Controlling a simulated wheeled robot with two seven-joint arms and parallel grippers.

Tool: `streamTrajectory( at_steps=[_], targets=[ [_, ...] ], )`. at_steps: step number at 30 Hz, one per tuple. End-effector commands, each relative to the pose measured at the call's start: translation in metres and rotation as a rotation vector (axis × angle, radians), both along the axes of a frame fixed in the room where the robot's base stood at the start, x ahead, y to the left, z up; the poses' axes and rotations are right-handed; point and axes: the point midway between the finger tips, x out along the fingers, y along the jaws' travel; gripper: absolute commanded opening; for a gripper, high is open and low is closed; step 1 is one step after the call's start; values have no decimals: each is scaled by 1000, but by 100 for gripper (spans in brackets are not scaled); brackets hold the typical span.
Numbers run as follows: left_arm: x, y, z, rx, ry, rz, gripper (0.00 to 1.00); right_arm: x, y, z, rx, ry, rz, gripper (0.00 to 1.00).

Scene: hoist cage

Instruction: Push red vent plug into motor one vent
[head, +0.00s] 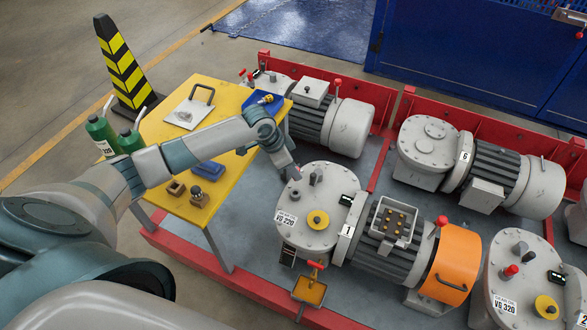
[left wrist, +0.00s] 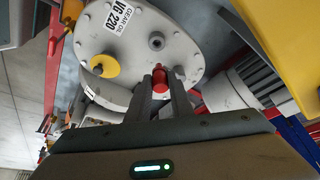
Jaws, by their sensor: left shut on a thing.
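My left gripper (head: 291,170) is shut on the red vent plug (left wrist: 162,78), which shows upright between its two fingers in the left wrist view. It hangs over the far left edge of the grey gearbox of motor one (head: 325,236). A grey vent-like stub with a dark opening (left wrist: 157,41) stands on the gearbox cover, apart from the plug. In the head view the cover bears a small stub (head: 295,195) and a taller post (head: 316,175); which one is the vent I cannot tell. My right gripper is not in view.
A yellow cap (head: 318,220) sits on the same cover. Motor one's orange end cover (head: 450,275) is at the right. Red rails and further motors surround it.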

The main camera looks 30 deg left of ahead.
Motion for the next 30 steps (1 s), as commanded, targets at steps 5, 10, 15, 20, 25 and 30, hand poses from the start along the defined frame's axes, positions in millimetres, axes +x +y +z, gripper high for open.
streamTrajectory(
  at_steps=[5,10,15,20,25,30],
  targets=[
    [0,0,1,0,0,0,0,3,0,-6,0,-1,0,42],
    [-1,0,1,-1,-1,0,0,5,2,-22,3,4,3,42],
    [-1,0,-9,-2,-1,1,0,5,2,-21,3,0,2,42],
    [-1,0,-20,-2,-1,2,0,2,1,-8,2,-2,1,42],
    [0,0,-30,-2,-2,1,0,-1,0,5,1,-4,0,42],
    [0,0,-44,-2,-1,1,0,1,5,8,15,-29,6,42]
  ],
)
